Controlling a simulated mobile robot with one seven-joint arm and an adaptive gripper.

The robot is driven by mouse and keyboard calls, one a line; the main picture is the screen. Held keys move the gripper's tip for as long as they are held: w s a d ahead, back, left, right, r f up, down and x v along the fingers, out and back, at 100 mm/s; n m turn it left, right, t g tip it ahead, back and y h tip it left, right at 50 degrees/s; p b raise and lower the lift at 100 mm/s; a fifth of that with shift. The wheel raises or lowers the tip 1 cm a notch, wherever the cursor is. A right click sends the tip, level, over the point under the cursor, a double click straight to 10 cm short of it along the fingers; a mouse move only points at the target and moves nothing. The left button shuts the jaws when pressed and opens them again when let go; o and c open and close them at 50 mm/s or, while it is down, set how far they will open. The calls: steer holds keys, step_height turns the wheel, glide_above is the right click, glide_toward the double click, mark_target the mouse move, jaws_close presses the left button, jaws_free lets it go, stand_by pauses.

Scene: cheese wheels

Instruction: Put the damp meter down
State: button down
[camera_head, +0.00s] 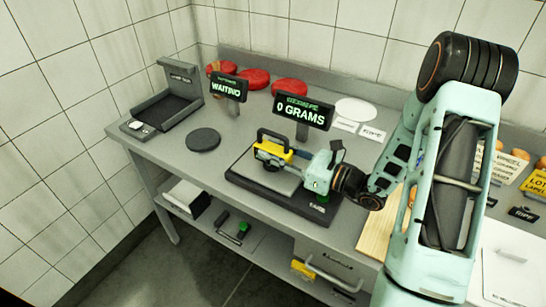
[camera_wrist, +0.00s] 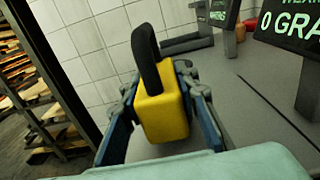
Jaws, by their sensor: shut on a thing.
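The damp meter (camera_wrist: 162,112) is a yellow block with a black loop handle. In the wrist view it sits between the two fingers of my gripper (camera_wrist: 163,108), with its handle sticking up. In the head view the damp meter (camera_head: 271,150) is at the left end of my gripper (camera_head: 275,157), above the dark scale platform (camera_head: 243,175). My gripper is shut on it. I cannot tell whether its underside touches the platform. The scale's display (camera_head: 303,110) reads 0 GRAMS.
A second display (camera_head: 229,87) reads WAITING beside a grey open-lidded device (camera_head: 170,105). A dark round disc (camera_head: 203,139) lies on the bench (camera_head: 160,152). Red cheese wheels (camera_head: 289,87) and a white disc (camera_head: 355,109) lie at the back. Bare bench surrounds the dark disc.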

steer(key=shift+f, duration=0.15)
steer(key=c, duration=1.5)
jaws_free()
steer(key=shift+r, duration=0.25)
steer(key=b+v, duration=0.1)
steer(key=v, duration=1.1)
steer(key=shift+f, duration=0.1)
